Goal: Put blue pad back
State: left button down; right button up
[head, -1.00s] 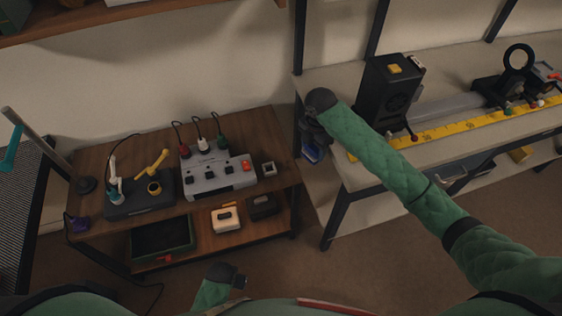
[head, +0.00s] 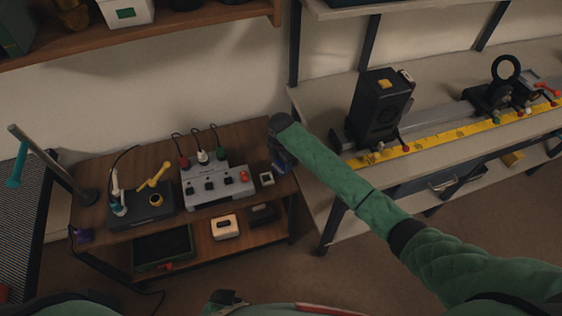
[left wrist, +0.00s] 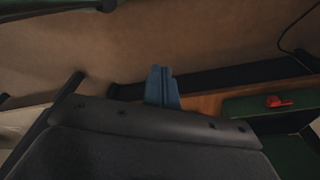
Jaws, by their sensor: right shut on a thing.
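My right gripper (head: 281,160) is at the right end of the wooden bench in the head view, beside a small pale square holder (head: 266,178). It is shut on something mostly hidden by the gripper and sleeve. A dark bluish patch shows at its jaws, which fits the blue pad, but its outline is not clear. My left gripper (head: 228,298) is low at the bottom edge of the head view, away from the bench. In the left wrist view its two blue fingers (left wrist: 162,88) are together with nothing seen between them.
A grey control box (head: 218,186) with plugs and a dark soldering base (head: 145,208) stand on the wooden bench (head: 95,218). A lower shelf holds a dark green tray (head: 162,248) and a white box (head: 226,227). At right a grey table carries a black lamp housing (head: 378,108) and yellow ruler (head: 440,146).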

pick_arm(q)
jog(key=shift+s+a+f, duration=0.1)
jog(key=shift+a+f, duration=0.15)
jog(key=shift+f, duration=0.3)
pick_arm(e)
jog(key=shift+f, duration=0.65)
jog(key=o, duration=0.9)
jog(key=shift+f, duration=0.1)
jog(key=shift+o, duration=0.2)
jog(key=shift+r, duration=0.35)
pick_arm(q)
notch_tip(320, 180, up, 7)
jog(key=w+d+b, duration=0.1)
jog(key=d+b, duration=0.1)
jog(key=shift+g+b, duration=0.3)
jog(key=shift+b, duration=0.05)
pick_arm(e)
notch_tip(320, 180, up, 12)
jog(key=shift+f, duration=0.2)
pick_arm(q)
jog(key=shift+w+f, duration=0.1)
jog(key=shift+f, duration=0.05)
